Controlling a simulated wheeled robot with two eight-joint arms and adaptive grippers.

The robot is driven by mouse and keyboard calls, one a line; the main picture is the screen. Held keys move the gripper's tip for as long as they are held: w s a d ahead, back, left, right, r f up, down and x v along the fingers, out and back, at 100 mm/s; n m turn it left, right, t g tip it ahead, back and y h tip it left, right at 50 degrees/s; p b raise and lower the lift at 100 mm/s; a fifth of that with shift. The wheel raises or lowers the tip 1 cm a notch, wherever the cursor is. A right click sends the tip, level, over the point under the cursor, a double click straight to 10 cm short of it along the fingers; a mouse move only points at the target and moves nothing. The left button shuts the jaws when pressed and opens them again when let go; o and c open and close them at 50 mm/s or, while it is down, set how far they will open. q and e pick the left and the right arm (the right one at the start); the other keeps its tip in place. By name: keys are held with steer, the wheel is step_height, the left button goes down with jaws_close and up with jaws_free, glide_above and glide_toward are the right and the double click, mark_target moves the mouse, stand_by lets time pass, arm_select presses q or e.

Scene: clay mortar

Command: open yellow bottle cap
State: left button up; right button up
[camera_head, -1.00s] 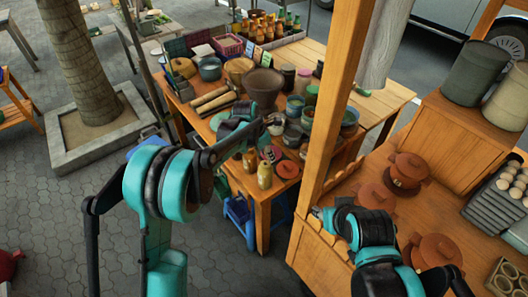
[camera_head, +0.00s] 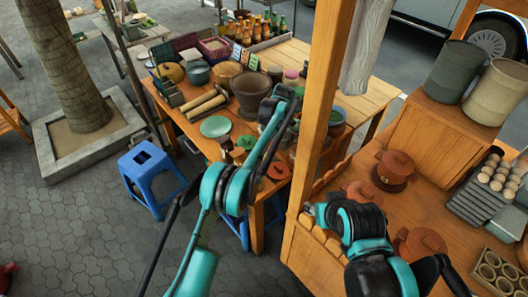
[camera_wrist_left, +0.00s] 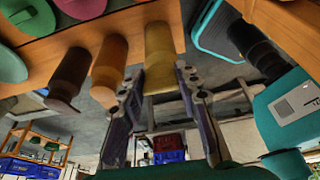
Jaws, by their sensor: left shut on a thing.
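The yellow bottle (camera_wrist_left: 160,50) stands at the table's edge, shown upside down in the left wrist view. Where the cap meets the bottle is not clear. In the head view my own left arm hides this gripper and the yellow bottle. My right gripper (camera_head: 312,211) is by the wooden post, apart from the bottles; its fingers are too small to read.
An orange bottle (camera_wrist_left: 109,62) and a brown bottle (camera_wrist_left: 67,75) stand beside the yellow one. The wooden table (camera_head: 315,62) is crowded with pots and bowls. A wooden post (camera_head: 322,110) rises between my arms. A blue stool (camera_head: 150,165) stands on the left.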

arm_select(q)
steer(key=shift+o, duration=0.2)
steer(key=shift+f, duration=0.25)
steer(key=o, duration=0.9)
steer(key=shift+c, duration=0.2)
steer(key=shift+w, duration=0.15)
steer(key=shift+r, duration=0.3)
step_height(320, 180, up, 9)
steer(key=shift+r, duration=0.15)
